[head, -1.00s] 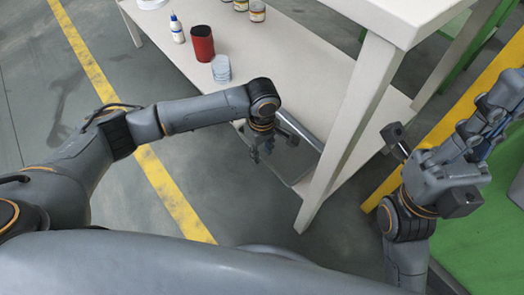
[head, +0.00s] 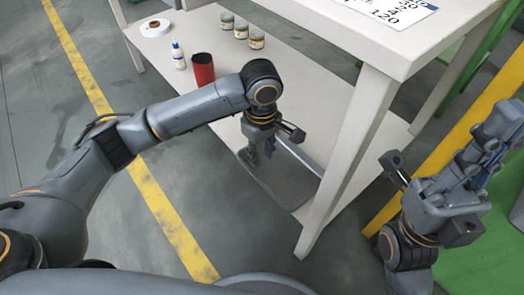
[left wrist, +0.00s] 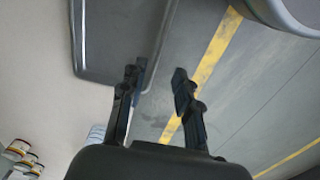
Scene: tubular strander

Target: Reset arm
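My left gripper (head: 258,157) hangs downward at the front edge of the table's lower shelf, above a dark grey tray (head: 285,186). In the left wrist view, the two black fingers of the left gripper (left wrist: 158,78) stand apart with nothing between them. The tray (left wrist: 115,42) lies beyond them there, with floor beside it. My right gripper (head: 497,138) is at the right edge of the head view, pointing up and right beside the table leg. Its fingers overlap, so its opening is unclear.
The white table (head: 395,50) has a leg between my arms. Its lower shelf bears a red cup (head: 203,69), a white bottle (head: 178,56), a tape roll (head: 155,27) and several jars (head: 240,29). Floor at left is clear.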

